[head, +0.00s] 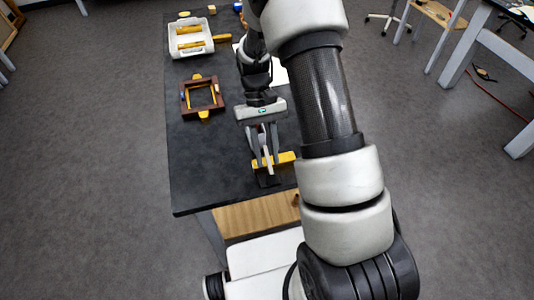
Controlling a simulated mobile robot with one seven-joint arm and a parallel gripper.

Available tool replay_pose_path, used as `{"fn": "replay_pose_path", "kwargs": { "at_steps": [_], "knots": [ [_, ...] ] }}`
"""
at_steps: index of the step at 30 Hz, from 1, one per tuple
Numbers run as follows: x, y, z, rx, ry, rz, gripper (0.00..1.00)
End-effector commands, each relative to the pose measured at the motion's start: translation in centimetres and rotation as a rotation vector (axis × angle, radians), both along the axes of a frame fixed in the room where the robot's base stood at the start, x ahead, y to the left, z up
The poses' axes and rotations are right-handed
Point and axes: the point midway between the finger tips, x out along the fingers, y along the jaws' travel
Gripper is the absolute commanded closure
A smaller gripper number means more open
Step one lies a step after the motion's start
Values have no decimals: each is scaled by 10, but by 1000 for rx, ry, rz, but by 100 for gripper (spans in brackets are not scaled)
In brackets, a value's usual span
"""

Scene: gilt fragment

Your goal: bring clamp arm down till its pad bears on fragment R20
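My gripper (265,163) points down over the near part of the dark bench, with its two grey fingers on either side of a pale upright bar. The bar (267,158) looks like part of the clamp arm, but its pad and hinge cannot be made out. A gilt yellow piece (288,157), likely fragment R20, lies crosswise just behind and beside the fingertips; no label is readable. A small black block (268,181) sits in front of it. Whether the fingers touch the bar, or the pad touches the fragment, is too small to tell.
The dark bench (205,165) is clear at its near left. A brown frame (187,99) with yellow pieces lies left of my gripper. A white tray (175,50) with gilt strips stands farther back, with small yellow blocks around it. A white sheet (279,72) lies partly behind my arm.

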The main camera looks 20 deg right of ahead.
Motion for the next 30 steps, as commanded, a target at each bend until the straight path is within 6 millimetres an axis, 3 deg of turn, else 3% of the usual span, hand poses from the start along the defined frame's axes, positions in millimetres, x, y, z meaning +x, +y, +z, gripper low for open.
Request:
{"fn": "replay_pose_path", "kwargs": {
  "at_steps": [9, 14, 30],
  "knots": [
    [0, 0, 0, 0, 0, 0, 72],
    [9, 0, 14, 0, -3, 0, 72],
    [70, 0, 122, 0, -3, 0, 72]
  ]
}}
